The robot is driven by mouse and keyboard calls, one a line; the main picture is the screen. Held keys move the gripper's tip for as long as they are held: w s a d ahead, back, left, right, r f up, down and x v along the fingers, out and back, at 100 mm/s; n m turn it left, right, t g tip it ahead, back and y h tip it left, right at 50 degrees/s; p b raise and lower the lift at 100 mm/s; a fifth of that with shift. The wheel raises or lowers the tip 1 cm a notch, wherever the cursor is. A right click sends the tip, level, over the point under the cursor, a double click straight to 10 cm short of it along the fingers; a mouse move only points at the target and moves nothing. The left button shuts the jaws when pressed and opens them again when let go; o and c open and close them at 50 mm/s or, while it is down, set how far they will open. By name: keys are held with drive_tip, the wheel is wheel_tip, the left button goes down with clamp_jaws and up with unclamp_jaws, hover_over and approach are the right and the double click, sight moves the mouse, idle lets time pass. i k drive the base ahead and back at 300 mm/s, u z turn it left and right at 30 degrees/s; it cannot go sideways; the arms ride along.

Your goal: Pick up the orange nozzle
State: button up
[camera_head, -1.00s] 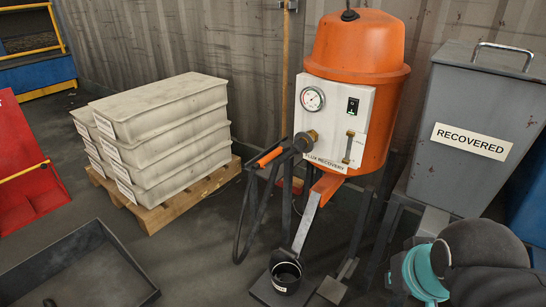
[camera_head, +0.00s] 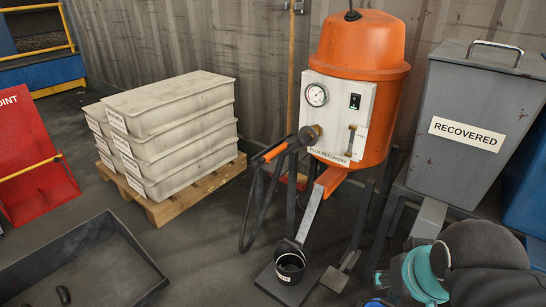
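The orange nozzle (camera_head: 275,152) is a short orange grip on a black hose, at the left side of the orange flux recovery machine (camera_head: 360,55). It sits beside a dark round fitting on the machine's white panel, and its black hose (camera_head: 245,215) loops down below it. Only part of my arm shows, as dark and teal links at the bottom right. My gripper is out of the picture, so its fingers cannot be seen.
A black bucket (camera_head: 290,267) stands under the machine's orange chute (camera_head: 323,187). A grey bin marked RECOVERED (camera_head: 465,105) is at the right. Stacked pale trays (camera_head: 170,125) stand on a wooden pallet (camera_head: 192,190) at the left. A dark tray (camera_head: 130,262) lies at the front left.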

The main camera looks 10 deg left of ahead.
sight(288, 142)
drive_tip(key=k, duration=1.1)
drive_tip(key=u, duration=0.85)
drive_tip(key=i, duration=0.8)
drive_tip(key=u, duration=0.75)
drive_tip(key=i, duration=0.95)
drive_tip(key=z, duration=0.9)
drive_tip(key=i, duration=0.9)
drive_tip(key=z, duration=0.95)
